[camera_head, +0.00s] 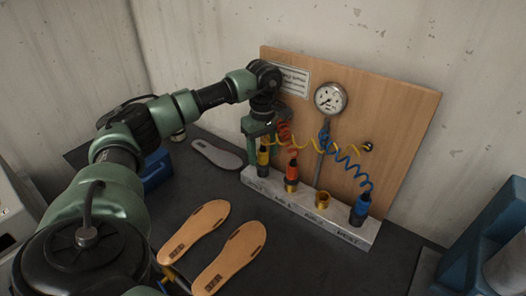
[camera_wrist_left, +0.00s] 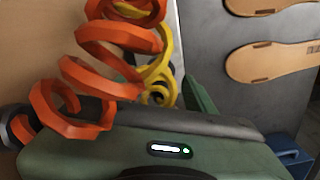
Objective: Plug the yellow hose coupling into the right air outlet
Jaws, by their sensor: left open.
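The yellow hose coupling (camera_head: 263,157) stands upright at the left end of the grey rail, with its coiled yellow hose (camera_head: 315,144) running right across the board. My left gripper (camera_head: 261,139) is open, pointing down at the coupling's upper part; whether the coupling is between its fingers is unclear. In the left wrist view the yellow hose (camera_wrist_left: 160,60) shows behind the orange coil, and the coupling itself is hidden. A bare brass air outlet (camera_head: 322,200) stands on the rail between the orange and blue couplings. My right gripper is not in view.
The orange coupling (camera_head: 292,174) and blue coupling (camera_head: 360,208) stand on the rail (camera_head: 335,230). The orange coil (camera_wrist_left: 110,60) hangs close to my left gripper. A gauge (camera_head: 330,98) is on the wooden board (camera_head: 400,130). Tan soles (camera_head: 230,257) lie in front.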

